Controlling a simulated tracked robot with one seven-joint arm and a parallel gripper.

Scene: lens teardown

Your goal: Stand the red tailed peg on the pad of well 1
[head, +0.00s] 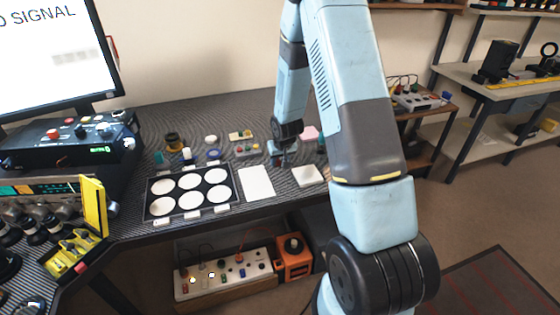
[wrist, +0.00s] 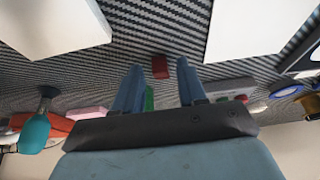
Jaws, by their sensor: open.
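My gripper (head: 284,158) is low over the striped bench, behind the white card and white block. In the wrist view its two blue fingers are apart, with nothing gripped between them. A small red piece (wrist: 160,67), which looks like the red tailed peg, shows in the gap just past the fingertips. Its tail cannot be made out, and I cannot pick it out in the head view. The black tray (head: 149,203) with several round white pads lies left of my gripper. Its labels are too small to read, so I cannot tell which is well 1.
A white card (head: 257,182) and a white block (head: 308,175) lie in front of my gripper. A grey button box (wrist: 230,88), a pink block (wrist: 86,113), a green piece (wrist: 149,98) and a teal bottle (wrist: 35,132) are close by. A monitor (head: 55,50) stands left.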

